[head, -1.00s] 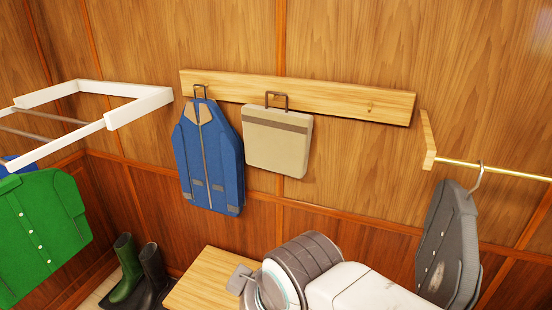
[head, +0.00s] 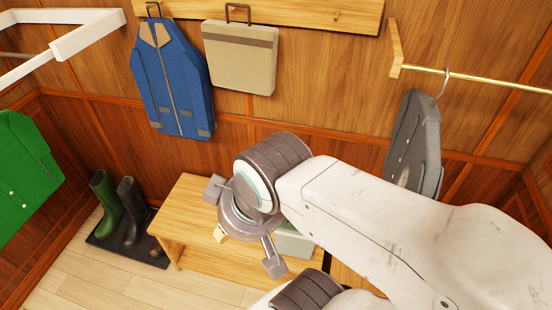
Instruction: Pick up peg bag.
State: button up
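The peg bag (head: 240,62) is a flat beige bag with a brown band near its top. It hangs by a dark handle from the wooden peg rail (head: 300,14) on the wall, right of a blue jacket (head: 170,80). My gripper (head: 243,227) is below the bag and apart from it, in front of the bench. Its two grey fingers are spread wide, and I see nothing held between them. My wrist and arm hide part of the bench.
A wooden bench (head: 185,215) stands below, with a pale grey-green object (head: 296,242) partly hidden behind my gripper. Boots (head: 130,208) stand on a dark mat at left. A grey garment (head: 414,140) hangs from a brass rail (head: 490,80) at right. A white rack (head: 88,38) juts out upper left.

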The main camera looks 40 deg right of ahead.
aim_at(289, 242)
jog(key=k+l+z, duration=0.1)
jog(key=z, duration=0.35)
jog(key=l+z, duration=0.4)
jog(key=k, duration=0.05)
